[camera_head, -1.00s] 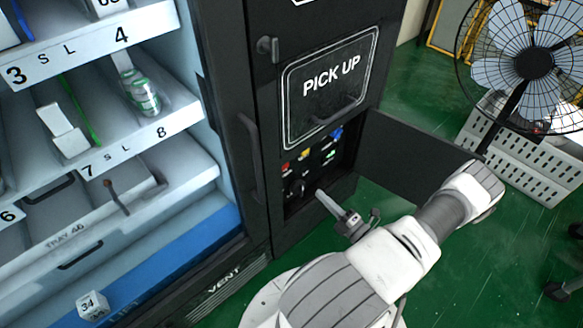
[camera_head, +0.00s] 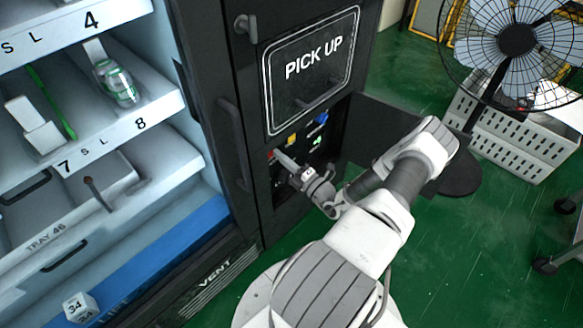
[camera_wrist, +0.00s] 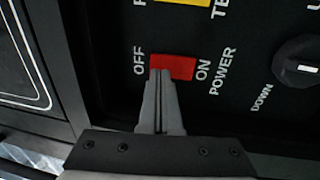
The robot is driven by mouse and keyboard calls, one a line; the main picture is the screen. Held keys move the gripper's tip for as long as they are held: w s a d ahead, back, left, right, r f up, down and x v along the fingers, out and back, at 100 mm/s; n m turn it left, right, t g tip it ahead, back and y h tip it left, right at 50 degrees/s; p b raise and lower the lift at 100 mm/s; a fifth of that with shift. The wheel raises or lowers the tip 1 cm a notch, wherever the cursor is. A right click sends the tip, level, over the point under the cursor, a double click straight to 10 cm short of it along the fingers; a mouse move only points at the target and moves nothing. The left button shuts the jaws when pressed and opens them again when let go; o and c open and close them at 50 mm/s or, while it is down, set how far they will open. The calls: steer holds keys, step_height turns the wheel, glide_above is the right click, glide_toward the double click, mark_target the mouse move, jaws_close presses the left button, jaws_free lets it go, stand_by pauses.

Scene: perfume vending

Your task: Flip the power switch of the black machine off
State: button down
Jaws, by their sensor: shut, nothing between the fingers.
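The power switch (camera_wrist: 178,67) is a red rectangle on the black panel in the wrist view, with OFF printed at its left and ON and POWER at its right. My gripper (camera_wrist: 160,75) is shut and empty. Its fingertips overlap the left, OFF-side part of the switch in the wrist view; I cannot tell whether they touch it. The black machine (camera_head: 222,85) stands at the middle of the head view, and my gripper (camera_head: 279,155) reaches into its open panel recess, covering part of the red switch.
A black dial (camera_wrist: 297,75) sits right of the switch, and a yellow switch (camera_wrist: 182,16) above it. The panel's open door (camera_head: 385,130) stands right of the recess. A fan (camera_head: 515,40) and white crate (camera_head: 525,135) stand farther right.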

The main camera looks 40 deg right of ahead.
steer(key=shift+w+r, duration=0.1)
steer(key=shift+w, duration=0.4)
steer(key=shift+w+r+g+p, duration=0.15)
steer(key=shift+w+g+p, duration=0.2)
steer(key=shift+p, duration=0.35)
steer(key=shift+s, duration=0.2)
